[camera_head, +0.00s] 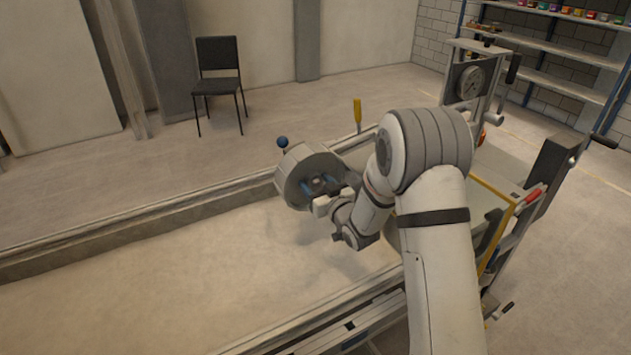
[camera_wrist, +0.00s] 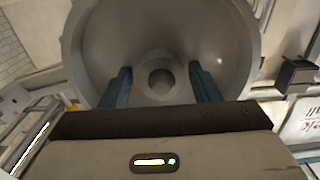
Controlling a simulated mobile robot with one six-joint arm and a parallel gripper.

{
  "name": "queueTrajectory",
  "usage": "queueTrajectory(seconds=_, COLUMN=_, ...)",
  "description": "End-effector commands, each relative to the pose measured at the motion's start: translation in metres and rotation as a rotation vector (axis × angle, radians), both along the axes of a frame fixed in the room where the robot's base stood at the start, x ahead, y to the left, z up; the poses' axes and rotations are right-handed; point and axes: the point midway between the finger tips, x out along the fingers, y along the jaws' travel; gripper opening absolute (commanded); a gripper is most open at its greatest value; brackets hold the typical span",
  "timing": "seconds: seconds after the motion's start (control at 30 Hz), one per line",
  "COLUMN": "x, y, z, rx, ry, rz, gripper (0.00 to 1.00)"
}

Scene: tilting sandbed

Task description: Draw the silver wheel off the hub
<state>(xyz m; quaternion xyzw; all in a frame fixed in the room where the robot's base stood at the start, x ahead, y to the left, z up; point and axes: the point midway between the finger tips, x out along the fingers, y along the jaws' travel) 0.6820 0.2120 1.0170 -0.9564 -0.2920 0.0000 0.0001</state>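The silver wheel (camera_head: 298,168) is a round, dished grey metal piece above the sandbed's far rail in the head view. In the wrist view the wheel (camera_wrist: 95,45) fills the upper middle, its hollow side facing me. A short round hub (camera_wrist: 160,80) with a dark centre sits in its middle. My gripper (camera_wrist: 161,78) has its two blue fingers apart, one on each side of the hub, with a visible gap to it. In the head view my gripper (camera_head: 318,185) is at the wheel's face, partly hidden by my wrist. I cannot tell whether the fingers touch the wheel.
The sandbed (camera_head: 60,243) with pale sand lies below and to the left. A blue-knobbed lever (camera_head: 282,143) and a yellow handle (camera_head: 357,110) stand behind the rail. A gauge panel (camera_head: 468,82) and a red-handled lever (camera_head: 533,194) are at the right. A chair (camera_head: 219,78) stands far back.

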Motion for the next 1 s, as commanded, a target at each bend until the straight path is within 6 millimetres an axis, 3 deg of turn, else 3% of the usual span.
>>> queueTrajectory(seconds=0.87, x=-0.0004, y=0.0007, z=-0.0001, rx=0.0, ry=0.0, rz=0.001, gripper=0.2)
queueTrajectory(seconds=1.0, x=0.0001, y=0.0011, z=0.0022, rx=0.002, ry=-0.005, rz=0.001, gripper=0.2)
